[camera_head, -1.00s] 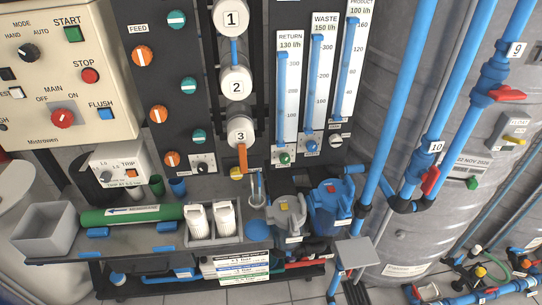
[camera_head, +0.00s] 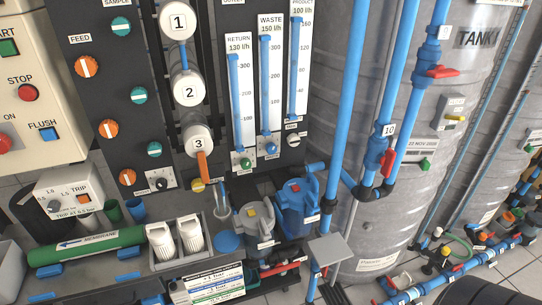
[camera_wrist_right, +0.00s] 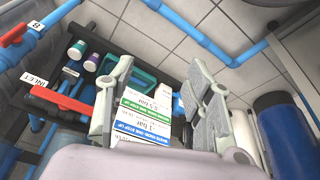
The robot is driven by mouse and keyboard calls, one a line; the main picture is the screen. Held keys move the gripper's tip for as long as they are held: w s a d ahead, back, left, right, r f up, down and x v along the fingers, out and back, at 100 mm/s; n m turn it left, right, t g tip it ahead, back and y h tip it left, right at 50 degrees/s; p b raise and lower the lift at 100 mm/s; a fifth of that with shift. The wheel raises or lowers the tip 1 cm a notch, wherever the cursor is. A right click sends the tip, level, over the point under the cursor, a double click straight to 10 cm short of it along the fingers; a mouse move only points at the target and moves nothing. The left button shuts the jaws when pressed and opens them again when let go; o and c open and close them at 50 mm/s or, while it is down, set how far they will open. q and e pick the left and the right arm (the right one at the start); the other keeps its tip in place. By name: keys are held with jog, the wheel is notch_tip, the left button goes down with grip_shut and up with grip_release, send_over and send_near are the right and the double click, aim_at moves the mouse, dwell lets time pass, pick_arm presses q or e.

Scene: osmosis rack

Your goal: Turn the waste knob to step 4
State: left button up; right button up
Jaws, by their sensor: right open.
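Below the WASTE 150 l/h flow tube (camera_head: 270,85) on the black panel sits a small blue knob (camera_head: 271,148). A separate small dark knob on a white scale plate (camera_head: 160,182) sits lower left, below the column of numbered housings. Its label and setting are too small to read, so I cannot tell which of the two is the stepped waste knob. My right gripper (camera_wrist_right: 158,80) shows only in the right wrist view, its fingers apart and nothing between them, with no knob there. My left gripper is not in view.
A green membrane tube (camera_head: 85,248), white cartridges (camera_head: 175,240) and grey and blue pump housings (camera_head: 258,222) crowd the bench below the panel. Vertical blue pipes (camera_head: 345,90) and a grey tank (camera_head: 375,230) stand on the right.

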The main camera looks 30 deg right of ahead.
jog(key=w+d+r+m+t, duration=0.1)
jog(key=w+d+r+t, duration=0.1)
jog(key=w+r, duration=0.3)
jog(key=m+t+h+b, duration=0.2)
jog(key=m+t+h, duration=0.3)
jog(key=m+t, duration=0.6)
send_near(273, 150)
jog(key=shift+n+t+y, duration=0.4)
jog(key=shift+t, duration=0.3)
jog(key=b+x, duration=0.2)
jog(key=x, duration=0.1)
jog(key=f+b+x, duration=0.1)
jog(key=b+x, duration=0.4)
jog(key=x, duration=0.1)
jog(key=shift+d+f, duration=0.15)
jog(key=shift+d, duration=0.1)
jog(key=shift+w+d+b, duration=0.1)
jog(key=shift+w+b, duration=0.35)
jog(key=shift+w, duration=0.05)
jog(key=shift+c, duration=0.3)
grip_shut()
